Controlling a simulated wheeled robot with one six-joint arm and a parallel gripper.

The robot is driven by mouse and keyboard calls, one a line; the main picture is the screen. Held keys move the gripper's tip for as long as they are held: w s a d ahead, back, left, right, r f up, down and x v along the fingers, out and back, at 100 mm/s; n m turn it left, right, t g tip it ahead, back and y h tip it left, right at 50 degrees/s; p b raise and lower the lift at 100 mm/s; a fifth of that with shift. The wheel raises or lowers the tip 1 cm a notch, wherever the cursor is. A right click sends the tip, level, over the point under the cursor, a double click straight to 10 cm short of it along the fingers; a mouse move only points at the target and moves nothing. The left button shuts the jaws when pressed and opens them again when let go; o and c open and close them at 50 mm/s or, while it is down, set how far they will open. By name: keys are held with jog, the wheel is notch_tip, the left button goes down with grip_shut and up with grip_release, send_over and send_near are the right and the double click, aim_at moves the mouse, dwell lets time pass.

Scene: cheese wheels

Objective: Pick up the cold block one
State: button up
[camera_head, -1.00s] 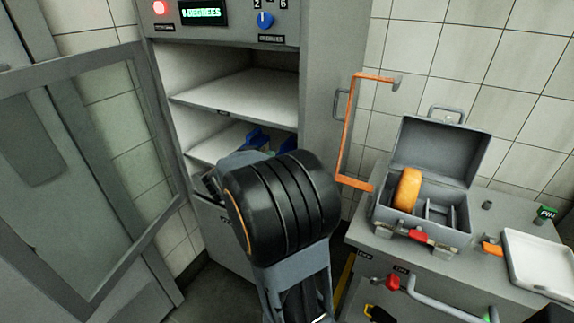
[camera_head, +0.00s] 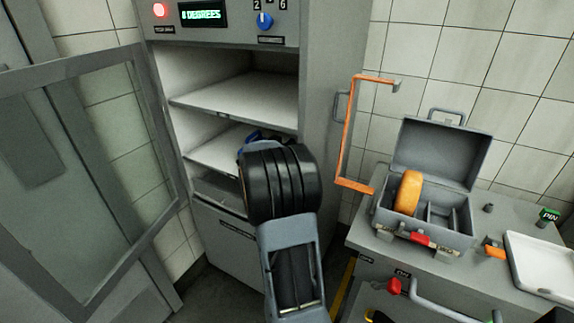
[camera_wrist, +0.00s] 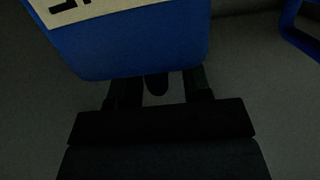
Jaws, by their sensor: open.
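A blue block (camera_wrist: 140,48) with a cream label fills the upper left of the wrist view. The label is cut off by the frame edge, so I cannot read which block it is. My gripper (camera_wrist: 157,88) is open at the block's near edge. Its two dark fingers reach toward the block, with their tips partly hidden by it; I cannot tell whether they touch it. In the head view a bit of blue (camera_head: 252,138) shows on the cabinet's lower shelf behind my arm, which hides the gripper.
A second blue piece (camera_wrist: 302,28) shows at the upper right of the wrist view. The cabinet's (camera_head: 325,130) glass door (camera_head: 75,190) stands open at left.

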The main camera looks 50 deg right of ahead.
jog(key=shift+w+d+f, duration=0.1)
jog(key=shift+w+d, duration=0.05)
jog(key=shift+d, duration=0.4)
jog(key=shift+c, duration=0.2)
grip_shut()
dwell(0.8)
